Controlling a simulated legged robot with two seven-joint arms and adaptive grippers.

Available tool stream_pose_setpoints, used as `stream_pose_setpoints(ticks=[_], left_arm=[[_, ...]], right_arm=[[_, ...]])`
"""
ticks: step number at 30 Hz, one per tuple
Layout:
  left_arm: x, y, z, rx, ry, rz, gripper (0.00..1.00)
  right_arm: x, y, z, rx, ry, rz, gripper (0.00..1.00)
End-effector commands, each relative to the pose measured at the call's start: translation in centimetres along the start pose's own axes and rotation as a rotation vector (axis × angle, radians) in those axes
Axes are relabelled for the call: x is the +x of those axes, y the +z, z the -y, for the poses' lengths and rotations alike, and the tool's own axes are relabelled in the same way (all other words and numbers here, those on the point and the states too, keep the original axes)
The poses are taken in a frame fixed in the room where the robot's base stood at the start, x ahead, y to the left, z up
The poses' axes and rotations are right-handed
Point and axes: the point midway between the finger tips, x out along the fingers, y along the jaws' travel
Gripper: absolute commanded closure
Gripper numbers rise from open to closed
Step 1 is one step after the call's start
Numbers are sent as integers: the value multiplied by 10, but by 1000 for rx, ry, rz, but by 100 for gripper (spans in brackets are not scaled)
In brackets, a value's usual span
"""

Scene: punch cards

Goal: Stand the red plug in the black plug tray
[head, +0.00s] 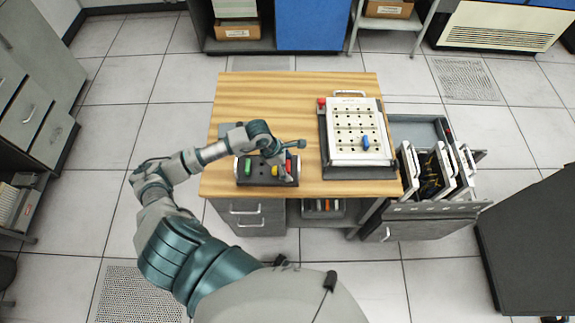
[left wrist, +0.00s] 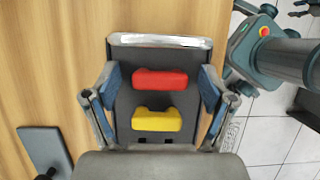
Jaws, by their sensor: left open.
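The black plug tray (head: 264,182) lies near the front left of the wooden table. The red plug (head: 289,166) is at its right end, beside the yellow plug (head: 275,171); a green plug (head: 248,166) is farther left. My left gripper (head: 282,158) is over the tray's right end. In the left wrist view, its open fingers (left wrist: 159,92) lie on either side of the red plug (left wrist: 160,79) and yellow plug (left wrist: 157,120). Both plugs look seated in the tray, apart from each other. I cannot see whether the fingers touch the tray. My right gripper is not in view.
A white plugboard panel (head: 357,150) with a blue plug (head: 365,143) and a small red part (head: 322,102) at its corner stands on the table's right half. An open drawer with white-framed cards (head: 428,165) juts out at right. The table's back left is bare.

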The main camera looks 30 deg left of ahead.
Motion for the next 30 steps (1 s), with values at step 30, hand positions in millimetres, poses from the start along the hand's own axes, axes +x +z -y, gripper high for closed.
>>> stream_pose_setpoints(ticks=[30], left_arm=[[-119, -1, -1, 0, -2, 0, 17]], right_arm=[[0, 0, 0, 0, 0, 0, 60]])
